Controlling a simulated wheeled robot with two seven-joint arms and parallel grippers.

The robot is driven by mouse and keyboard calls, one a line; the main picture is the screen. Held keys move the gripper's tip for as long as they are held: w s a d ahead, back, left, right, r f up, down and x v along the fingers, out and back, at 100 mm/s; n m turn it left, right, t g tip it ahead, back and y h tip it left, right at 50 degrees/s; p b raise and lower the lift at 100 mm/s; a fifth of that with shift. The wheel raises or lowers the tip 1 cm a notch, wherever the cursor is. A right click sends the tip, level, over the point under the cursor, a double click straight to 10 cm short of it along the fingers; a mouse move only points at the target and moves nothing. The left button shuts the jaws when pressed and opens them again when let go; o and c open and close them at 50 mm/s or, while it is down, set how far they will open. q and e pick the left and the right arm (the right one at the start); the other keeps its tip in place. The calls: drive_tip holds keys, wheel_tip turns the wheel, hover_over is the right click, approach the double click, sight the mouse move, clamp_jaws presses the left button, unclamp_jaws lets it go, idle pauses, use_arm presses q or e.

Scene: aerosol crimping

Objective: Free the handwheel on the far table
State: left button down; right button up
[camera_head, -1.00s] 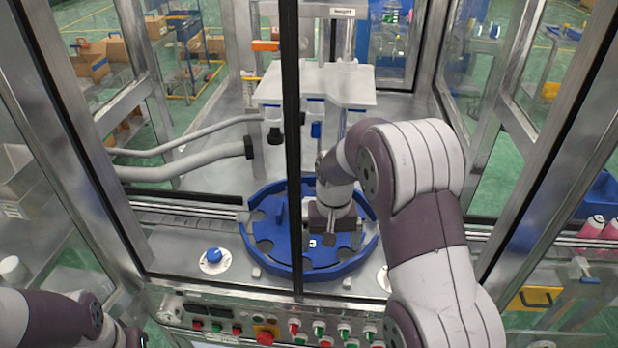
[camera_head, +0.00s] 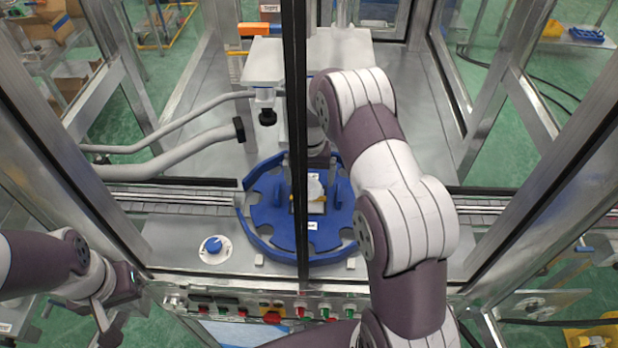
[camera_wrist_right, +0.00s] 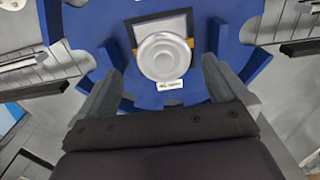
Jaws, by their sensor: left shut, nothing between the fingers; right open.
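A blue star-shaped turntable (camera_head: 270,219) sits inside the metal-framed cabinet. At its middle is a pale silver round piece in a dark square frame (camera_head: 298,205); the right wrist view shows the silver disc (camera_wrist_right: 163,57) from above. I cannot tell whether this disc is the handwheel, and no other handwheel is clear. My right gripper (camera_head: 309,172) is over the back of the turntable, partly behind the dark post. In the right wrist view its fingers (camera_wrist_right: 161,70) are open on either side of the disc, with nothing gripped. My left gripper (camera_head: 109,322) is shut and empty at lower left, outside the cabinet.
The dark vertical post (camera_head: 295,130) crosses in front of the turntable. A grey pipe (camera_head: 170,155) lies left.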

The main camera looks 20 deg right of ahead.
sight(308, 187)
drive_tip(key=f, duration=0.1)
drive_tip(key=w+f, duration=0.1)
drive_tip(key=f, duration=0.1)
drive_tip(key=shift+w+p, duration=0.2)
drive_tip(key=shift+p, duration=0.1)
drive_tip(key=shift+a+f, duration=0.1)
drive_tip(key=shift+f, duration=0.25)
drive_tip(key=shift+s+r, duration=0.15)
drive_tip(key=shift+s, duration=0.45)
drive_tip(key=shift+w, duration=0.3)
drive_tip(key=c, duration=1)
use_arm(q)
drive_tip(key=shift+w+a+r, duration=0.1)
drive_tip(key=shift+w+r, duration=0.3)
drive_tip(key=shift+r, duration=0.15)
